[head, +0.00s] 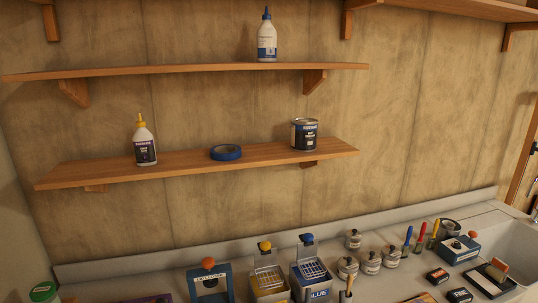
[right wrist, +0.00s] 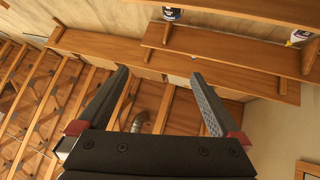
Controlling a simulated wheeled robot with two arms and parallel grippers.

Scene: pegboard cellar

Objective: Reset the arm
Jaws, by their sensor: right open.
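My right gripper (right wrist: 160,76) shows in the right wrist view. Its two dark fingers are apart, with nothing between them. Wooden shelf boards and beams lie beyond the fingers, and the gripper touches nothing that I can see. Neither gripper shows in the head view, and my left gripper is in no view.
In the head view, the upper shelf (head: 190,71) holds a blue-capped bottle (head: 267,40). The lower shelf (head: 100,173) holds a yellow-capped bottle (head: 145,145), blue tape (head: 226,153) and a can (head: 304,135). Below, the counter (head: 150,266) is crowded along its front. A sink (head: 520,228) is right.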

